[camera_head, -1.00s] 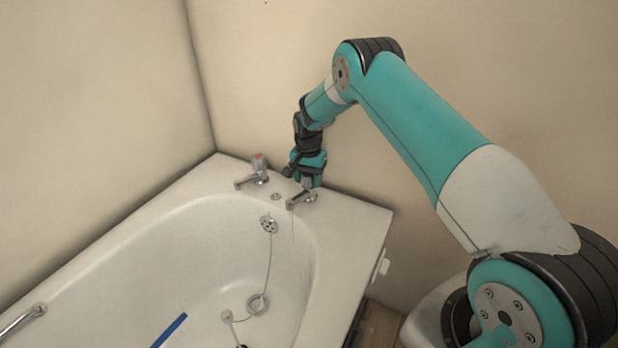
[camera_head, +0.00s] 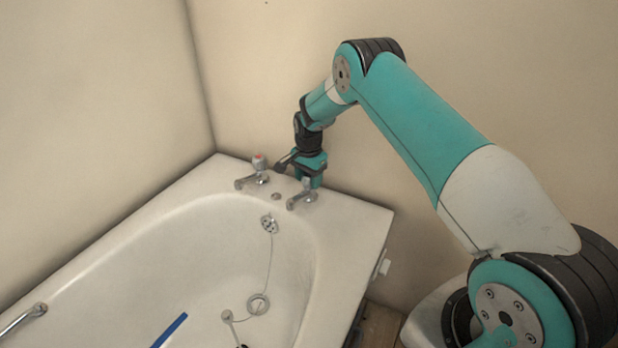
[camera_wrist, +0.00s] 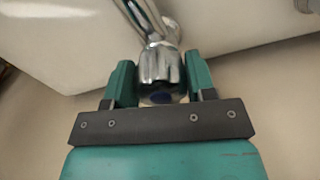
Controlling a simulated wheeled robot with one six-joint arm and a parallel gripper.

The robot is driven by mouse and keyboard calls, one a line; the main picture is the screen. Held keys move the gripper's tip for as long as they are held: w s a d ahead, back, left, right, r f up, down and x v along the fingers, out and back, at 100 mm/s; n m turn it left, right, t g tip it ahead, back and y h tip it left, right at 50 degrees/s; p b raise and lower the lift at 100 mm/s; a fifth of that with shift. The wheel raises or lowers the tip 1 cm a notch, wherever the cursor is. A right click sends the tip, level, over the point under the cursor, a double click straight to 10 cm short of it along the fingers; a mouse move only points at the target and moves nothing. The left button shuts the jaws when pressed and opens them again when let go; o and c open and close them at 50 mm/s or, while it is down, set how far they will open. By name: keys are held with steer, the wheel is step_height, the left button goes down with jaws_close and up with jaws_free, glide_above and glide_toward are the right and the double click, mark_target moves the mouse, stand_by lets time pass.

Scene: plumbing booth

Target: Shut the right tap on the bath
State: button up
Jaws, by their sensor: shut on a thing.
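The right tap (camera_head: 301,200) is chrome and stands on the far rim of the white bath (camera_head: 345,222). In the wrist view its chrome handle (camera_wrist: 160,72) has a dark blue cap and sits between the two teal fingers. My gripper (camera_head: 308,182) is over the right tap, and in the wrist view the gripper (camera_wrist: 161,82) is shut on the handle. A thin pale line below the spout shows in the earlier head view; I see none there now. The spout runs away toward the top in the wrist view.
The left tap (camera_head: 255,176), with a red cap, stands close by on the same rim. A plug chain (camera_head: 268,265) hangs into the bath. A blue strip (camera_head: 170,330) lies in the bath. The wall is close behind the taps.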

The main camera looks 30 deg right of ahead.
steer(key=o, duration=0.9)
steer(key=shift+r, duration=0.15)
step_height(320, 180, up, 17)
steer(key=shift+r+p, duration=0.1)
steer(key=shift+p, duration=0.55)
